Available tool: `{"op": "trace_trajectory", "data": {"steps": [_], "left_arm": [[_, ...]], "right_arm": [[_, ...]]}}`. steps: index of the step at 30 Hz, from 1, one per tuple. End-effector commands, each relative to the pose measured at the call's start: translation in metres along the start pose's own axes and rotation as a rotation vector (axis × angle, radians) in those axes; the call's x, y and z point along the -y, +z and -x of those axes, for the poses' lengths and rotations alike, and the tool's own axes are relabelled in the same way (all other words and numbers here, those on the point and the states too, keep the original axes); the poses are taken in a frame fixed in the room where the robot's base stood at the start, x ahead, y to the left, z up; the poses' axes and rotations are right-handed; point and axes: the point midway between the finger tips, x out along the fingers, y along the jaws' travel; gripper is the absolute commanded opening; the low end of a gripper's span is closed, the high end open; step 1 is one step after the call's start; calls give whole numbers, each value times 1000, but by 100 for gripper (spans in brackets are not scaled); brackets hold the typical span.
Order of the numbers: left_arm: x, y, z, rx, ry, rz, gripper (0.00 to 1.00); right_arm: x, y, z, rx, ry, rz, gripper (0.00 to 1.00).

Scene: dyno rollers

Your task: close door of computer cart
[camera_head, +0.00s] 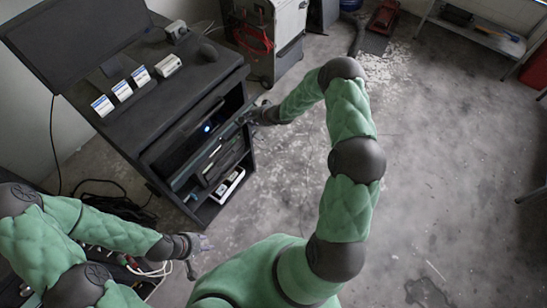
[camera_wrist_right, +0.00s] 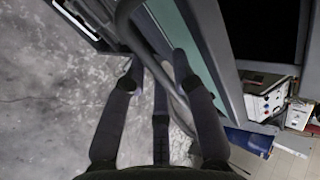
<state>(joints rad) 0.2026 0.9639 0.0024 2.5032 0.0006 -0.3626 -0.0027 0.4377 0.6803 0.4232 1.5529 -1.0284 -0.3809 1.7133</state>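The dark computer cart (camera_head: 150,110) stands at the upper left in the head view. Its front is open, showing shelves with equipment and a small blue light. My right gripper (camera_head: 256,113) is at the cart's right front side. In the right wrist view, its fingers (camera_wrist_right: 158,75) are spread apart, with a dark curved bar and the edge of a teal-faced panel (camera_wrist_right: 190,35) close by; contact cannot be told. This panel may be the door, which is hard to make out in the head view. My left gripper (camera_head: 200,250) is at the lower left, its fingers apart and empty.
A monitor (camera_head: 75,40) and several small boxes (camera_head: 122,90) are on the cart top. A grey cabinet (camera_head: 288,30) stands behind it. Cables (camera_head: 120,207) lie on the floor at left. The concrete floor (camera_head: 450,150) on the right is mostly clear.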

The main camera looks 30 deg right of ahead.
Motion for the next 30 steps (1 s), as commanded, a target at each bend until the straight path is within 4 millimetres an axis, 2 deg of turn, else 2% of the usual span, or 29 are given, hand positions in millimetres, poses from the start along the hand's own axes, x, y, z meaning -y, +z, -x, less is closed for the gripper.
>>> {"op": "trace_trajectory", "data": {"steps": [1,9,14,30], "left_arm": [[4,0,-10,0,0,0,40],[13,-1,-38,0,0,0,40],[19,-2,-54,0,0,0,40],[39,-4,-109,0,0,0,40]], "right_arm": [[-11,0,-1,-1,0,-1,27],[-40,-1,2,-1,0,-1,27],[-56,0,2,-1,-7,-1,27],[-100,-1,-3,-2,-192,0,27]]}}
